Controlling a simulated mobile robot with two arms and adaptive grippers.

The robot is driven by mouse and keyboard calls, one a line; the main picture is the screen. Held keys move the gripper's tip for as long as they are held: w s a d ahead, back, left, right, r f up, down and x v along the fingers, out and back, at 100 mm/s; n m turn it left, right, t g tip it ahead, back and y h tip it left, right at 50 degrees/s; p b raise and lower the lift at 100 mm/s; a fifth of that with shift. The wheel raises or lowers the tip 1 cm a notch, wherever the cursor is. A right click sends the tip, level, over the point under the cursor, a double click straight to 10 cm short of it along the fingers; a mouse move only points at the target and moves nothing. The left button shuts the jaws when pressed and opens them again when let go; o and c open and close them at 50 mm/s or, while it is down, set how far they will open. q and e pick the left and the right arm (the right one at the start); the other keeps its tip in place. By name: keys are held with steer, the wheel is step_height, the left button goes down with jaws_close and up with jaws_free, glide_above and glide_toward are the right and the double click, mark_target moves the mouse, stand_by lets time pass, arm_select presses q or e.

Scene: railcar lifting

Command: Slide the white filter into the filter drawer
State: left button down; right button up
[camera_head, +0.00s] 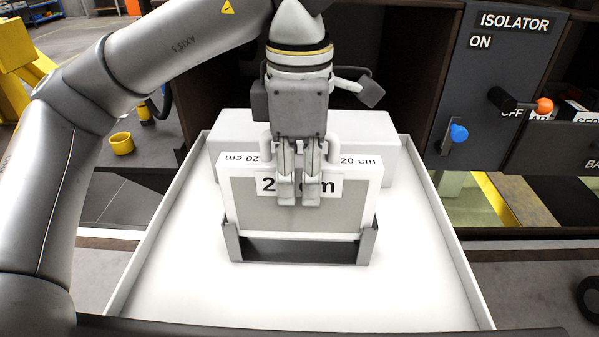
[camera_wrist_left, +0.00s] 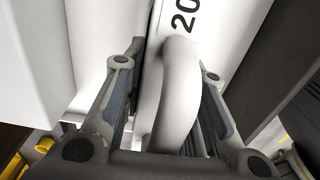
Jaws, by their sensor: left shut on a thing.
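The white filter (camera_head: 365,190) stands upright in the middle of the head view, with a grey front panel and "20 cm" labels on its front and top. My left gripper (camera_head: 298,192) points down in front of it and is shut on its white looped handle (camera_wrist_left: 176,90), which lies between the fingers in the left wrist view. The fingers hide part of the front label. A dark grey bracket (camera_head: 232,243) is at the filter's lower edge; I cannot tell whether the filter rests in it. I cannot tell for sure which part is the filter drawer. My right gripper is out of view.
A white tray (camera_head: 420,260) with low walls lies beneath, its front part clear. A white block (camera_head: 385,140) stands close behind the filter. A dark isolator panel (camera_head: 480,85) with orange and blue knobs is at the right. A yellow cup (camera_head: 121,144) is at the left.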

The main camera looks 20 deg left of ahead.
mark_target(299, 196)
arm_select(q)
steer(key=shift+f+b, duration=1.25)
steer(key=shift+f, duration=0.25)
steer(key=shift+s+f, duration=0.1)
